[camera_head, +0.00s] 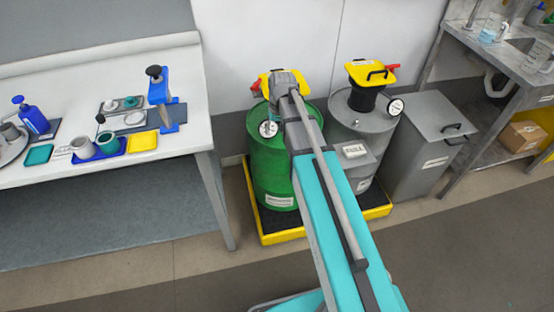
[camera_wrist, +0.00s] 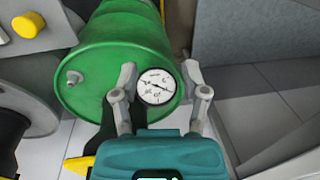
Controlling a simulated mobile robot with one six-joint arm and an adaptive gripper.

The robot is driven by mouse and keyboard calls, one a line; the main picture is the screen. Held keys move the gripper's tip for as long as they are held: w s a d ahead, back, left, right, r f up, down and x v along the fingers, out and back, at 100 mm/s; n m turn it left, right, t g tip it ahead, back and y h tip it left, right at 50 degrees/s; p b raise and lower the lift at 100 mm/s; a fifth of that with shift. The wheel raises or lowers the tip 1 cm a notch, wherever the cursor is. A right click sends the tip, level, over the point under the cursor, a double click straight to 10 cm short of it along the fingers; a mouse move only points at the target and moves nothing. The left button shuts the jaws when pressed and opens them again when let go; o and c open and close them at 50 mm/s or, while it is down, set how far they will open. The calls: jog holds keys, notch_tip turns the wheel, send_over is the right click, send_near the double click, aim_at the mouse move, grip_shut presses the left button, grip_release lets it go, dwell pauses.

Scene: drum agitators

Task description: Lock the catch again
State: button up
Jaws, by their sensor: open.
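Two drums stand side by side in the head view: a green drum (camera_head: 272,160) and a grey drum (camera_head: 350,125). Each has a yellow top: one on the green drum (camera_head: 264,84), one on the grey drum (camera_head: 372,73). A red catch part (camera_head: 255,87) shows at the left of the green drum's top, and another red part (camera_head: 393,69) at the right of the grey one's. Whether either catch is locked cannot be told. My gripper (camera_wrist: 159,70) is open and empty above the green drum (camera_wrist: 110,45); a dial gauge (camera_wrist: 156,86) shows between its fingers. My arm partly hides the green drum's top.
The drums stand on a yellow-edged pallet (camera_head: 376,211). A white bench (camera_head: 100,165) with small items is at left. A grey lidded bin (camera_head: 428,150) and a steel sink bench (camera_head: 500,60) are at right. Open floor lies in front.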

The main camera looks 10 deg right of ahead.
jog(key=s+f+b, duration=0.4)
jog(key=f+b, duration=0.3)
jog(key=shift+s+a+f, duration=0.2)
jog(key=shift+s+f, duration=0.1)
jog(key=shift+f, duration=0.1)
jog(key=shift+r, duration=0.15)
dwell(0.3)
